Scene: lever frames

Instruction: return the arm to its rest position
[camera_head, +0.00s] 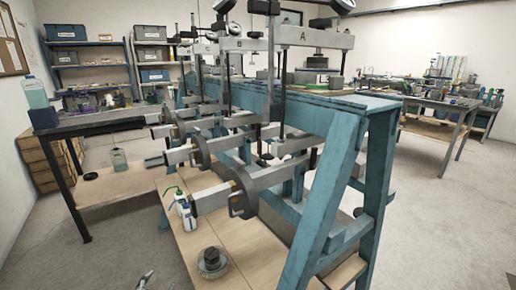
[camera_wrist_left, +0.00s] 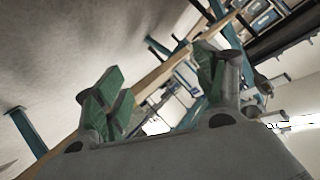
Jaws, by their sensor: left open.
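My left gripper (camera_wrist_left: 160,78) is in the left wrist view, with its two green-padded fingers well apart and nothing between them. In the head view a small pale and green tip shows at the bottom edge, too little to identify with certainty. The lever frame (camera_head: 335,150) is a blue-green stand with several grey lever arms and round weights. My left gripper touches nothing that I can see. My right gripper is in neither view.
A glass jar (camera_head: 119,160) is farther left. Shelves with bins (camera_head: 66,32) line the back wall. Grey floor (camera_head: 80,265) is clear at lower left.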

